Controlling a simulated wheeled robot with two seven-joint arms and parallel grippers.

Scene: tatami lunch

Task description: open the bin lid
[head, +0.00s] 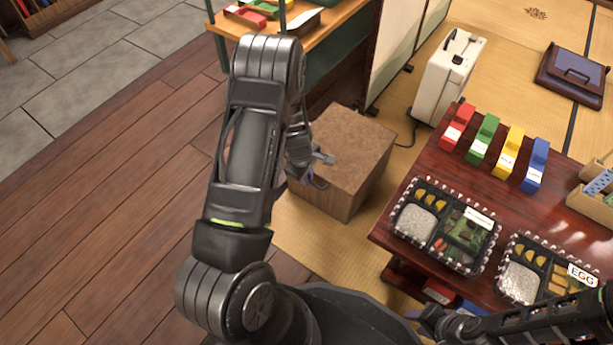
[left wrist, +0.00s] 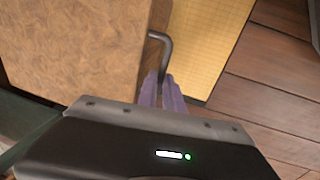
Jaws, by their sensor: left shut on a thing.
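The bin (head: 345,205) is a brown box on the tatami, left of the low table. Its lid (head: 352,142) is a flat speckled brown top and looks closed; it also fills the upper left of the left wrist view (left wrist: 70,45). A grey bent bar handle (left wrist: 164,42) stands out from the bin's edge. My left gripper (head: 316,170) is at the bin's left side. In the left wrist view its fingers (left wrist: 162,92) are shut on the lower end of the handle. My right gripper (head: 440,322) is at the bottom right by the low table; its fingers are unclear.
The dark red low table (head: 395,225) holds lunch boxes (head: 445,225) and coloured blocks (head: 482,140). A white case (head: 448,75) stands behind the bin. A wooden bench (head: 325,30) with green legs is behind on the left. The plank floor (head: 110,200) at left is clear.

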